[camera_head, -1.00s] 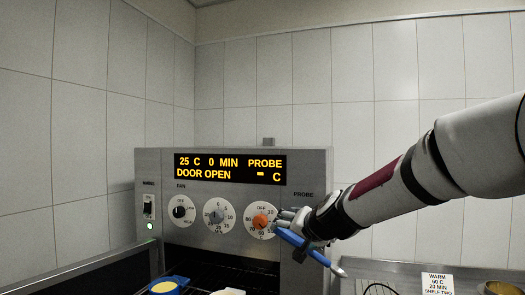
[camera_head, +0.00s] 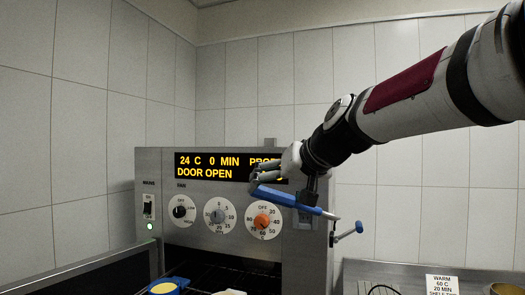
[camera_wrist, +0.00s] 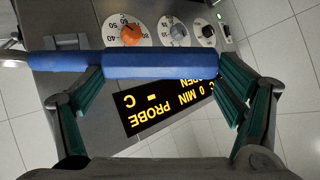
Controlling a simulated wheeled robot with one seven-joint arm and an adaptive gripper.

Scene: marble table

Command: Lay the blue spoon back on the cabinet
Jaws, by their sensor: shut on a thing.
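My gripper (camera_head: 284,180) is shut on the blue spoon (camera_head: 272,195) in front of the cabinet's control panel. The spoon's thick blue handle points left, and its thin metal part slopes slightly down to the right. In the wrist view, the blue handle (camera_wrist: 160,65) lies across the picture between my fingers (camera_wrist: 162,82). The spoon's bowl is not clear in either view. The steel cabinet (camera_head: 160,178) has a lit display reading "DOOR OPEN"; my gripper hides part of it. The cabinet's top edge is just above the display.
An orange dial (camera_head: 262,221) and two other dials sit below the display. A small rod with a blue end (camera_head: 358,227) sticks out at the cabinet's right. A lower steel surface (camera_head: 395,270) with a label card (camera_head: 442,284) is at lower right. Tiled walls stand behind.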

